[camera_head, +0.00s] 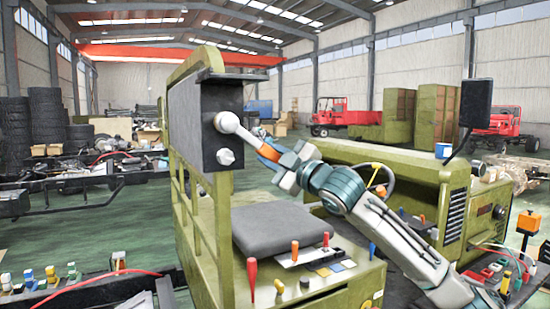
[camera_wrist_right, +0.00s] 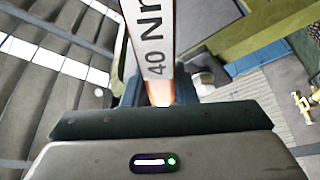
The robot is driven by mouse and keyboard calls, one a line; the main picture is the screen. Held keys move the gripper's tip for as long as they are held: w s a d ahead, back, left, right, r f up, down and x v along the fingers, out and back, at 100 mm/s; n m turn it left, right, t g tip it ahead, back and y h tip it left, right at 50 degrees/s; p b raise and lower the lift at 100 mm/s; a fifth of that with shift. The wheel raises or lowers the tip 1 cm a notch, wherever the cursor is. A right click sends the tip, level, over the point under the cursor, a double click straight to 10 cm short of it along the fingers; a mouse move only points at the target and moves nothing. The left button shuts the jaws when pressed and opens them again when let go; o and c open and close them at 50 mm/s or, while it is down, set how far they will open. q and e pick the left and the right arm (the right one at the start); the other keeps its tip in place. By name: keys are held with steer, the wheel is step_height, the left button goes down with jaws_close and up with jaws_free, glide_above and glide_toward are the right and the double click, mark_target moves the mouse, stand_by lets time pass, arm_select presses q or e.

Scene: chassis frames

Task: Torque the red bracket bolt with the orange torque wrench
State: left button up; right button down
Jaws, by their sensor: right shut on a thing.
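The torque wrench (camera_head: 268,152) has an orange section and a pale rounded head (camera_head: 228,123). My right gripper (camera_head: 284,162) is shut on its handle. The head lies against the dark bracket (camera_head: 213,95) on the olive frame, over the upper bolt position; whatever bolt is there is hidden, and I see no red on it. A pale bolt head (camera_head: 225,156) shows just below, bare. In the right wrist view, the wrench (camera_wrist_right: 150,30) rises from my right gripper (camera_wrist_right: 158,98) with "40 N" lettering on white. My left gripper is not in view.
An olive vehicle body with a dark seat (camera_head: 280,232) stands below the wrench. Red and orange upright handles (camera_head: 252,278) rise beside it. A steering wheel (camera_head: 377,181) is close behind my right arm. A dark mirror (camera_head: 476,103) stands at the right.

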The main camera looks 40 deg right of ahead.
steer(key=shift+w+a+f+m+h+b, duration=0.1)
steer(key=shift+a+f+m+h+b, duration=0.35)
steer(key=shift+m, duration=0.25)
